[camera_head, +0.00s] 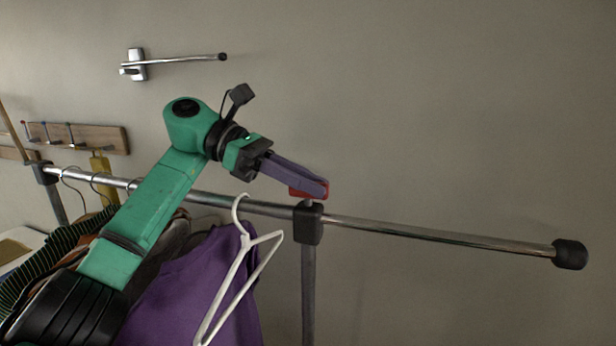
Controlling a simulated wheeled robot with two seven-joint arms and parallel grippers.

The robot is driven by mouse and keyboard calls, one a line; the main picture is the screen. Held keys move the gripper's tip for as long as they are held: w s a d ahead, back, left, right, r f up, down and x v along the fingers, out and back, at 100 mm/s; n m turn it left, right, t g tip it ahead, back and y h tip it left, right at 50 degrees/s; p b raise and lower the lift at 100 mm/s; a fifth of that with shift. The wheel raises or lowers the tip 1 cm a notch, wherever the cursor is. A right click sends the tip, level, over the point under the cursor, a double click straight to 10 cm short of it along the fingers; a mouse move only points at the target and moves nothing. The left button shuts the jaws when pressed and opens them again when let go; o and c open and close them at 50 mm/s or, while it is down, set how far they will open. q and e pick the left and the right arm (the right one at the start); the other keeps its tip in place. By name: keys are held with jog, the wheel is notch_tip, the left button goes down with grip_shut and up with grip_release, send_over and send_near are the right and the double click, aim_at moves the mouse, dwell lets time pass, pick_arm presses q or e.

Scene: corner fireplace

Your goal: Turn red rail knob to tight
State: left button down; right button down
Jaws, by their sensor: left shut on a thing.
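The red rail knob (323,193) sits on top of the dark clamp block (308,223) where the upright post meets the metal rail (430,234). Only parts of the knob show at the edges of my left gripper's fingers. My left gripper (312,187) reaches in from the left above the rail and is shut on the knob. The knob's angle and any marking on it are hidden by the fingers. My right gripper is not in view.
A white hanger (246,262) hangs on the rail left of the clamp, with purple clothing (190,290) beside it. A wall bracket arm (180,60) and a wooden hook board (95,139) are on the wall. The space right of the post is clear below the rail.

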pick_arm(q)
jog(key=shift+m+g+y, duration=0.3)
jog(key=shift+m+g, duration=0.2)
jog(key=shift+g, duration=0.1)
jog(key=c, duration=0.8)
grip_release()
